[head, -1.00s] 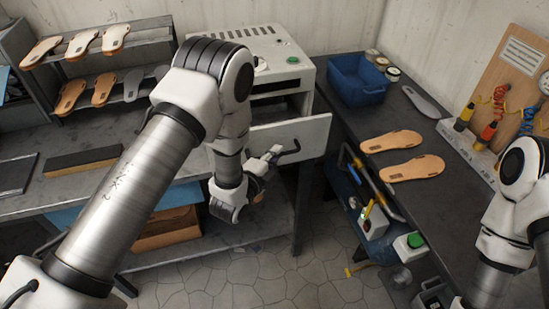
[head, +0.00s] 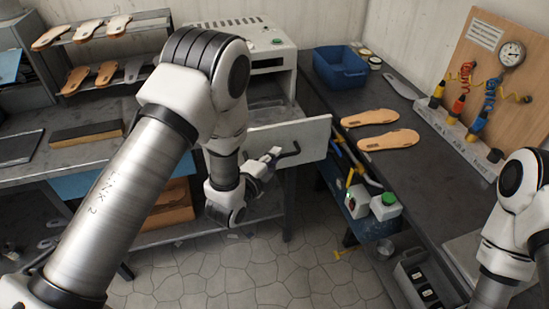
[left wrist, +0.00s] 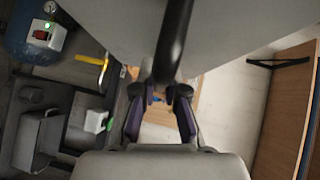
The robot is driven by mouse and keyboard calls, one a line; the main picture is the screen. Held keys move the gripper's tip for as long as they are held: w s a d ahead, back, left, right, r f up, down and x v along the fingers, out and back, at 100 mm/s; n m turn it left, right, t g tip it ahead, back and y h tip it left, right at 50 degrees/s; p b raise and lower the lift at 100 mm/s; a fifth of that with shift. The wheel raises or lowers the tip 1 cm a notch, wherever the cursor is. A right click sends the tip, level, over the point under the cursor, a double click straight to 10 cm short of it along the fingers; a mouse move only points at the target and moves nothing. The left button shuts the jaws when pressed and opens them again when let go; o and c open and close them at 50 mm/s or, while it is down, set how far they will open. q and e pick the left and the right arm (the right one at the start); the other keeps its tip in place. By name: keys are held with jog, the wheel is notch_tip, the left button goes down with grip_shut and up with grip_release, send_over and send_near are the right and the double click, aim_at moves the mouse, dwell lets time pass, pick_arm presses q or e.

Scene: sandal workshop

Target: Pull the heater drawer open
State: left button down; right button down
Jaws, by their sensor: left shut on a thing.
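The heater (head: 277,32) is a white box with a green button at the back of the left bench. Its drawer (head: 307,137) stands open, with the pale front panel well out from the box and part of the grey inside showing. My left gripper (head: 271,157) is shut on the drawer's black handle (head: 291,153) in front of the panel. In the left wrist view the handle (left wrist: 174,42) runs down between the fingers of the gripper (left wrist: 160,94), partly hidden there. Only my right arm shows at the right edge; its gripper is outside the frame.
A shoe rack (head: 104,50) stands at the back left. The right bench holds a blue bin (head: 340,68), sandal soles (head: 388,140) and a pegboard (head: 505,60). A box with a green button (head: 386,206) sits below its edge. The tiled floor before the drawer is mostly clear.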

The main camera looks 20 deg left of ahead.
pick_arm(q)
jog(key=c, duration=1.2)
grip_release()
jog(key=v, duration=1.2)
